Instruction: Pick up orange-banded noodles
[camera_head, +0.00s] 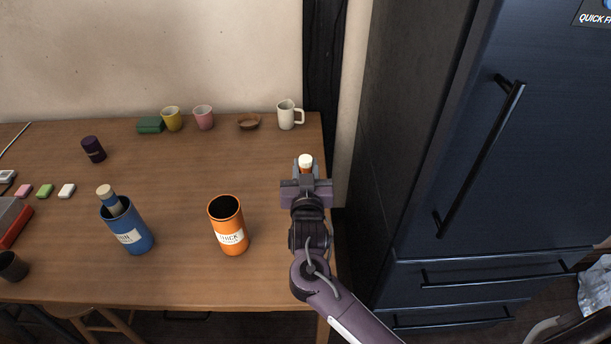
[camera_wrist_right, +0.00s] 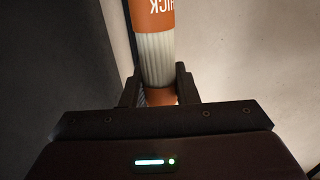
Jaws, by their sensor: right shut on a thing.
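The orange-banded noodles (camera_wrist_right: 156,58) are a pale ridged bundle with an orange label in the right wrist view. My right gripper (camera_wrist_right: 158,80) is shut on them, one finger on each side. In the head view only their pale top and a bit of orange (camera_head: 306,162) show above my right gripper (camera_head: 306,178). The gripper is over the table's right edge, right of the orange canister; the bundle's lower part is hidden by my gripper. My left gripper is not in view.
An open orange canister (camera_head: 230,236) stands on the wooden table (camera_head: 180,285). A blue canister (camera_head: 132,238) holds another bundle (camera_head: 110,200). A white mug (camera_head: 287,117), brown bowl (camera_head: 248,122), pink cup (camera_head: 203,118) and yellow cup (camera_head: 172,119) line the back. A dark fridge (camera_head: 500,190) stands right.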

